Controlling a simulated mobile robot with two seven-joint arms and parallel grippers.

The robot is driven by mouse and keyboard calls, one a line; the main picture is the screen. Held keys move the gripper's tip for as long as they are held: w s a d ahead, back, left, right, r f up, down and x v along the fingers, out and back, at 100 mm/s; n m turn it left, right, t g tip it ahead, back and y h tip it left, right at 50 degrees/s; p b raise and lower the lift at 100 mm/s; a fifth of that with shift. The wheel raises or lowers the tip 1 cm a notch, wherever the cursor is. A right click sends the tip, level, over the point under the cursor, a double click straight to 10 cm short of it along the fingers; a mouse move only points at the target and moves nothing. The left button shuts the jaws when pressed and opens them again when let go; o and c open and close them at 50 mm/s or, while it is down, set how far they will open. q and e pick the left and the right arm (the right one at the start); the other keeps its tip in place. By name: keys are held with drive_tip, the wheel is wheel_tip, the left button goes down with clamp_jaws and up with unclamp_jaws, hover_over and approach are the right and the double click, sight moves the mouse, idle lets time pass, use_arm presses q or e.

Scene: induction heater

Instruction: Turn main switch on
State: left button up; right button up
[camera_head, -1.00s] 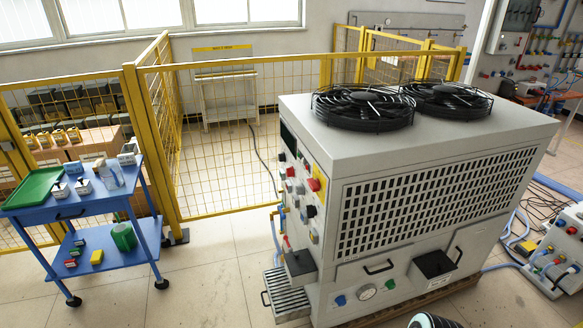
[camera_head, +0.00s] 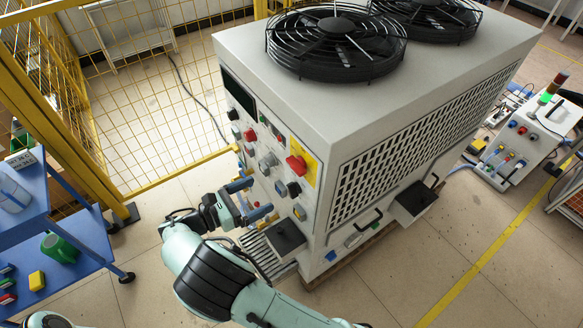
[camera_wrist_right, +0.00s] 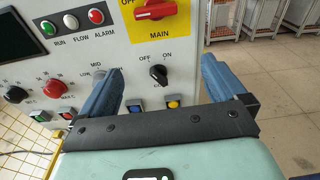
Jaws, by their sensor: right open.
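The main switch (camera_head: 297,163) is a red rotary handle on a yellow plate on the front panel of the grey heater cabinet (camera_head: 300,100). In the right wrist view the red main switch (camera_wrist_right: 155,10) is at the top edge, partly cut off, above the label MAIN. Its handle lies roughly level there. My right gripper (camera_head: 250,198) is open and empty in front of the panel, lower than the switch and apart from it. In the wrist view its two blue fingers stand either side of a black OFF/ON knob (camera_wrist_right: 158,74). My left gripper is not visible.
Other knobs, buttons and lamps (camera_wrist_right: 97,16) crowd the panel. A black box (camera_head: 285,238) juts out below it. A yellow mesh fence (camera_head: 150,110) stands behind, and a blue cart (camera_head: 75,240) is at left.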

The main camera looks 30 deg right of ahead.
drive_tip(key=h, duration=0.1)
approach(292, 167)
drive_tip(key=d, duration=0.9)
drive_tip(key=shift+w+d, duration=0.25)
drive_tip(key=shift+w, duration=0.1)
drive_tip(key=c, duration=1.1)
